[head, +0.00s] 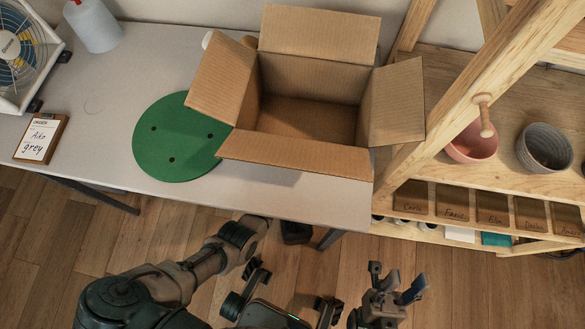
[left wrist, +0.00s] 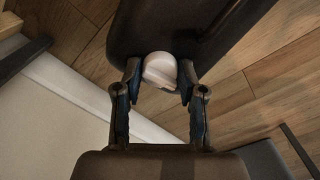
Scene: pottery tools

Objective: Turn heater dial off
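The pale, rounded dial (left wrist: 160,70) shows in the left wrist view on a dark body (left wrist: 205,25), which I take for the heater. My left gripper (left wrist: 161,85) has one finger on each side of the dial. The fingers lean inward and appear to touch its sides. The dial's setting marks cannot be read. In the head view the left arm bends down in front of the table, and its fingertips are hidden. My right gripper (head: 397,286) is low in the head view, with its two fingers apart and nothing between them.
A white table (head: 100,120) holds an open cardboard box (head: 300,160), a green disc (head: 170,140), a name card (head: 42,137) and a fan (head: 20,50). A wooden shelf (head: 430,120) with pots stands right. A small dark object (head: 297,232) lies below the table edge. Wooden floor shows in front.

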